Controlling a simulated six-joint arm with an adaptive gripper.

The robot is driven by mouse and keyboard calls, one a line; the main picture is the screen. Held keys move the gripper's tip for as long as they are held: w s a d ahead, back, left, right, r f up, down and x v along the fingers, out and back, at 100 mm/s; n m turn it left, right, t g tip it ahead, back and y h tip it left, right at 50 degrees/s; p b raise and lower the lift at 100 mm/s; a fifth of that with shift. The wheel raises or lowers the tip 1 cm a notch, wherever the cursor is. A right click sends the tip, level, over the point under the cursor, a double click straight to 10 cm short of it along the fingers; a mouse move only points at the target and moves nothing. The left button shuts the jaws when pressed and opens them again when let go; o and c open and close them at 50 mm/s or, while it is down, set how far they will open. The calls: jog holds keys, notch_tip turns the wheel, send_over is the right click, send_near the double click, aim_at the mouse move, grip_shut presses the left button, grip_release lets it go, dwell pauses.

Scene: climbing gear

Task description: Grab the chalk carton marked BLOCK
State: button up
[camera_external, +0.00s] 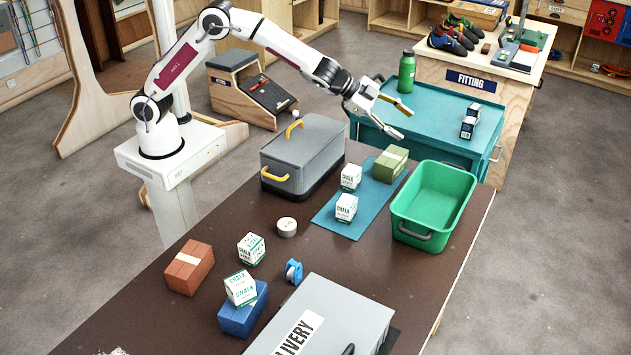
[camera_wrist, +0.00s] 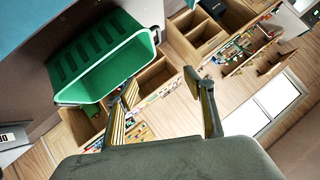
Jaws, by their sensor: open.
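White chalk cartons with green print stand on the brown table. Two are on the blue-green mat, a rear carton (camera_external: 351,177) and a front carton (camera_external: 346,208). Another carton (camera_external: 251,249) stands on the bare table at the left. A further carton (camera_external: 240,288) sits on top of a blue box (camera_external: 243,312). The small print is too fine to tell which one is marked BLOCK. My gripper (camera_external: 407,125) is open and empty, high above the far end of the table, apart from every carton. Its two spread fingers also show in the wrist view (camera_wrist: 160,78), with no carton between them.
A green bin (camera_external: 432,205) stands right of the mat, and a green box (camera_external: 390,165) lies on the mat. A grey lidded case (camera_external: 303,155) stands behind. A reddish box (camera_external: 189,268), tape roll (camera_external: 286,227) and grey delivery box (camera_external: 330,320) occupy the nearer table. A teal cart (camera_external: 430,130) adjoins it.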

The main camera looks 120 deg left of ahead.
jog(key=w+f+m+t+h, duration=0.3)
jog(key=w+m+h, duration=0.1)
jog(key=w, duration=0.5)
jog(key=d+f+m+h, duration=0.2)
jog(key=d+h, duration=0.1)
jog(key=d+f+m+g+h, duration=0.1)
jog(key=d+f+m+h, duration=0.1)
jog(key=d, duration=0.2)
jog(key=s+d+f+m+g+h, duration=0.1)
jog(key=d+f+m+h, duration=0.1)
jog(key=d+h, duration=0.1)
jog(key=shift+d+f+h, duration=0.3)
jog(key=shift+f, duration=0.05)
jog(key=s+d+m+g+h, duration=0.1)
jog(key=s+d+g, duration=0.1)
jog(key=s+g, duration=0.1)
jog(key=s+d+m+g+h, duration=0.1)
jog(key=s+d+g+h, duration=0.1)
jog(key=s, duration=0.4)
jog(key=s+d+m+g+h, duration=0.1)
jog(key=s+d+g, duration=0.2)
jog(key=s+g, duration=0.1)
jog(key=shift+s+d+r+m, duration=0.25)
jog(key=shift+s+d+m, duration=0.15)
jog(key=shift+s, duration=0.35)
jog(key=shift+f, duration=0.1)
